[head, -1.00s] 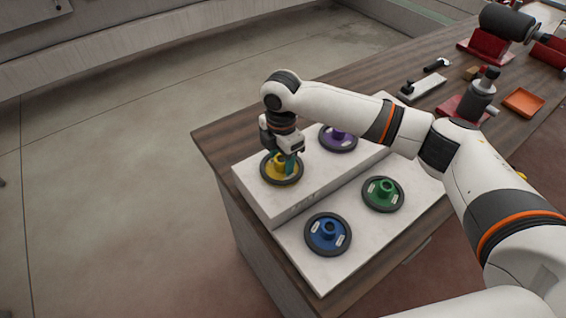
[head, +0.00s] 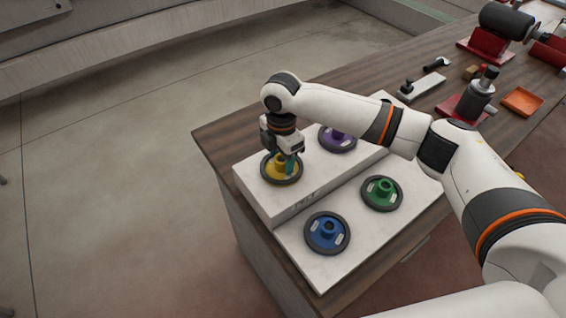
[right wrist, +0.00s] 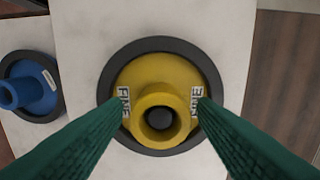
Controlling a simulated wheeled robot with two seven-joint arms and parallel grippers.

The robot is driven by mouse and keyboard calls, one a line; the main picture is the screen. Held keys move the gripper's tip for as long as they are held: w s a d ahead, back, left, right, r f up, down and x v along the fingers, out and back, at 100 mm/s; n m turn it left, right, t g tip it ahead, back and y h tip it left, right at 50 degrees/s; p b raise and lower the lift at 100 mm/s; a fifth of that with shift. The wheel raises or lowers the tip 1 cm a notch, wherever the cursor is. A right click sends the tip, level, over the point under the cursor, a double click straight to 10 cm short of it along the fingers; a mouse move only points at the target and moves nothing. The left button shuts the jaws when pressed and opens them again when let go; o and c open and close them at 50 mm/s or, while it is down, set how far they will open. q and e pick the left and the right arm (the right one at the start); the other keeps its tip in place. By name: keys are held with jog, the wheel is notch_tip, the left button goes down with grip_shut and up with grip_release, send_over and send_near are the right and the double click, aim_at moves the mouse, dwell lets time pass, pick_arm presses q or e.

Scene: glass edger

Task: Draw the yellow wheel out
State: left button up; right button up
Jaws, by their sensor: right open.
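The yellow wheel (head: 270,174), with a dark rim and a raised hub, lies flat on the upper step of the white stand at its left end. In the right wrist view the yellow wheel (right wrist: 150,75) shows from above, its hub with a dark centre between my fingers. My right gripper (head: 284,163) is right over the wheel, pointing down. Its green fingers (right wrist: 160,108) are open, one on each side of the hub, with a gap to it. Whether the fingertips touch the wheel's face cannot be told. My left gripper is not in view.
A purple wheel (head: 337,142) sits behind on the same step, close to my right arm. Blue (head: 327,233) and green (head: 381,193) wheels lie on the lower step (head: 355,232). Tools and an orange tray (head: 522,102) are at the back right of the wooden bench (head: 225,137).

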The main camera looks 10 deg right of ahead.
jog(key=c, duration=1.1)
jog(key=shift+r+p, duration=0.6)
jog(key=shift+p, duration=0.35)
jog(key=shift+r, duration=0.1)
jog(key=shift+r+p, duration=2.85)
jog(key=shift+p, duration=0.1)
